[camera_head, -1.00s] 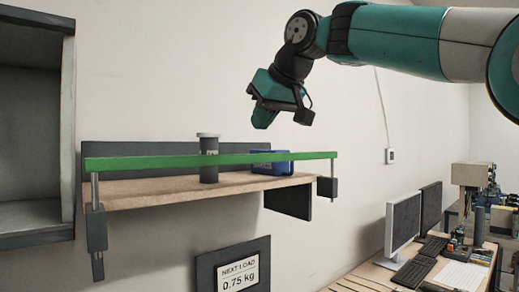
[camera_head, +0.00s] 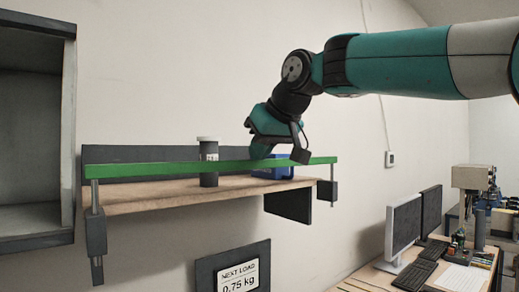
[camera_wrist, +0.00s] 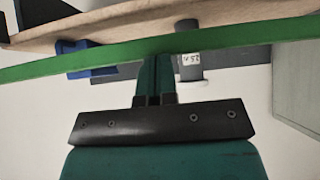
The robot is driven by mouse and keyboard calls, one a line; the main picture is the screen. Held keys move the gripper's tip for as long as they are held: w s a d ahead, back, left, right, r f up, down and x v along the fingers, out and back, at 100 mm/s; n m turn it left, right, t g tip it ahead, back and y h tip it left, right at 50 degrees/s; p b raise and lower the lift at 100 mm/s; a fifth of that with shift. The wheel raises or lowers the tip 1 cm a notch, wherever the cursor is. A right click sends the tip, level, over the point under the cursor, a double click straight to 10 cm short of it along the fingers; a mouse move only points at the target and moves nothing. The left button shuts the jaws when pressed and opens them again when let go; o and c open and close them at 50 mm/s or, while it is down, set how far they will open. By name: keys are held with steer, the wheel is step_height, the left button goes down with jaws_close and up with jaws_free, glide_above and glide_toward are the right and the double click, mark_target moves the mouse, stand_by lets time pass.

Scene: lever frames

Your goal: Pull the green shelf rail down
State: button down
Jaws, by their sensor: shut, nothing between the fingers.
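The green shelf rail (camera_head: 130,170) runs along the front of a wall shelf, on a post at each end. It also crosses the wrist view (camera_wrist: 60,66). My gripper (camera_head: 260,153) is shut and empty, pointing down at the right half of the rail from above. In the wrist view the fingertips (camera_wrist: 157,60) meet the rail's edge. I cannot tell whether they touch it. The wooden shelf board (camera_head: 150,192) lies below the rail.
A grey canister (camera_head: 208,175) and a blue box (camera_head: 272,174) stand on the shelf behind the rail. A sign (camera_head: 238,276) reading "NEXT LOAD 0.75 kg" hangs below. An open grey cabinet (camera_head: 30,130) is at left. A desk with monitors (camera_head: 403,226) is at lower right.

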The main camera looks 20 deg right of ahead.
step_height(320, 180, down, 8)
steer(key=b, duration=0.5)
steer(key=shift+r+b, duration=0.2)
steer(key=shift+b, duration=0.15)
step_height(320, 180, up, 5)
steer(key=p, duration=0.4)
steer(key=shift+r+p, duration=0.1)
steer(key=shift+p, duration=0.2)
steer(key=b+v, duration=0.1)
steer(key=v, duration=0.8)
steer(key=shift+s+d+b, duration=0.15)
steer(key=shift+s+b, duration=0.15)
steer(key=shift+s, duration=0.05)
